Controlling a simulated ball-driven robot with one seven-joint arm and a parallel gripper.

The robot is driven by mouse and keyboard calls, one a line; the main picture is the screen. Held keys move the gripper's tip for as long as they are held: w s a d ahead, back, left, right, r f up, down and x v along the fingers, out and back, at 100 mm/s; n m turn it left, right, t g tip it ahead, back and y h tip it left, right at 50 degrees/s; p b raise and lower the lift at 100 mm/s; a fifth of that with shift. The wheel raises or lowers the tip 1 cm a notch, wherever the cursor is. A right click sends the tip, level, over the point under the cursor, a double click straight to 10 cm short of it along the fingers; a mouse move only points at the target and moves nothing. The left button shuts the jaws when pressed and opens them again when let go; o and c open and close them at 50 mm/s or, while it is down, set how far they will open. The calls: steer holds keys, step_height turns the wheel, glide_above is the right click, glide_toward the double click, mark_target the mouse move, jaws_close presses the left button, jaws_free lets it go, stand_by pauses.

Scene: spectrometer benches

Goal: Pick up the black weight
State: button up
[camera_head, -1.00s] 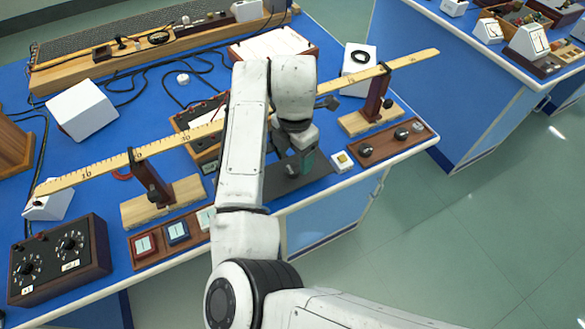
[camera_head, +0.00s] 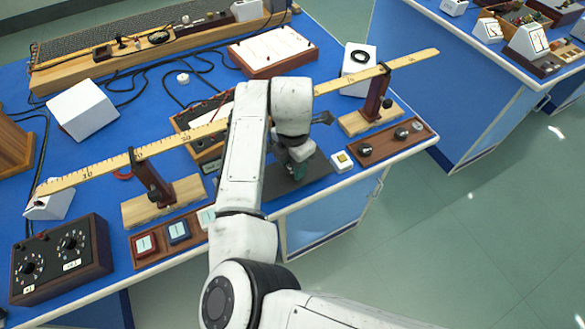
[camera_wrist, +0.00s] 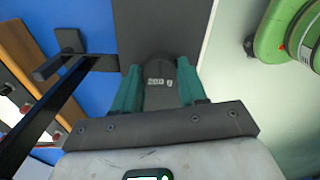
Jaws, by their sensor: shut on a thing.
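The black weight (camera_wrist: 160,94) shows in the wrist view as a dark, round-topped block with a small pale label. It sits between the green fingers of my gripper (camera_wrist: 158,84), which are shut on its two sides. Beyond it is a dark grey mat (camera_wrist: 160,25) on the blue bench top. In the head view my gripper (camera_head: 297,166) is low over this dark mat (camera_head: 322,172) near the bench's front edge. My wrist hides the weight there, and I cannot tell whether it still touches the mat.
A long wooden ruler (camera_head: 410,59) on two stands crosses the bench just behind my gripper. A wooden tray with dark knobs (camera_head: 385,148) lies to the right, and a small white block (camera_head: 342,161) between. A dark dial box (camera_head: 60,262) stands at the left.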

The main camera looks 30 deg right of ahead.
steer(key=c, duration=0.5)
